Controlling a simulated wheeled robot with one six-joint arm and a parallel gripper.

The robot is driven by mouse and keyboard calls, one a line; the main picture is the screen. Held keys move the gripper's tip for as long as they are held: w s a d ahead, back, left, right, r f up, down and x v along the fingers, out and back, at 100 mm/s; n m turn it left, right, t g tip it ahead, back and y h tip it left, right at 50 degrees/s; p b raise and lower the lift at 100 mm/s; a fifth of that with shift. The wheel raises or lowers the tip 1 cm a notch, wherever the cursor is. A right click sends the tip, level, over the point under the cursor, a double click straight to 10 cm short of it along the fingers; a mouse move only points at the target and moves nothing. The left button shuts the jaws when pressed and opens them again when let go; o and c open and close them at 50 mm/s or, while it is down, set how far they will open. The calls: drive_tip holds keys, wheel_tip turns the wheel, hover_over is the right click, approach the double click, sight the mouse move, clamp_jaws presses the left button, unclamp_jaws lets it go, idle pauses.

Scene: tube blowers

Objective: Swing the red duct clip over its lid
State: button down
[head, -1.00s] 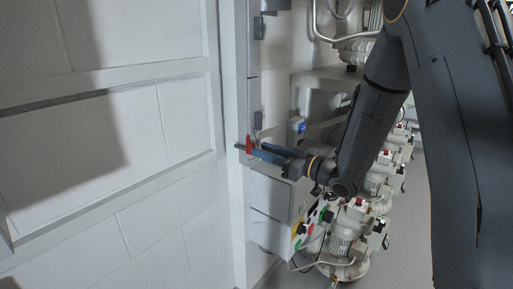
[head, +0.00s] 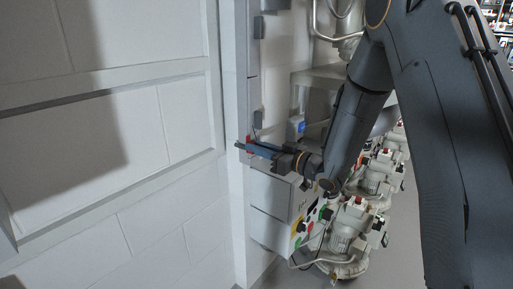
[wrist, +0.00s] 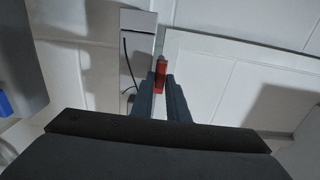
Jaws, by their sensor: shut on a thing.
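The red duct clip (wrist: 161,69) is a small red piece at the edge of the tall light-grey duct. In the wrist view it sits between the two blue-grey fingers of my gripper (wrist: 162,82), which are shut on it.
A grey control box (head: 283,190) with coloured buttons is just below my gripper. Several blower machines (head: 347,228) stand at the lower right. A white block wall (head: 110,150) with raised rails fills the left.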

drive_tip(key=shift+m, duration=0.3)
drive_tip(key=shift+w+d+f+m+p, duration=0.25)
drive_tip(key=shift+m+p, duration=0.95)
drive_tip(key=shift+m, duration=1.7)
drive_tip(key=shift+w+d+f+m+p, duration=0.3)
drive_tip(key=shift+m+p, duration=0.95)
drive_tip(key=shift+m, duration=1.65)
drive_tip(key=shift+w+d+f+m+p, duration=0.1)
drive_tip(key=shift+w+f+m+p, duration=0.25)
drive_tip(key=shift+m+p, duration=1.7)
drive_tip(key=shift+s+m+b, duration=0.1)
drive_tip(key=shift+m+b, duration=0.75)
drive_tip(key=shift+m, duration=0.1)
drive_tip(key=c, duration=1.8)
unclamp_jaws()
drive_tip(key=shift+f, duration=0.1)
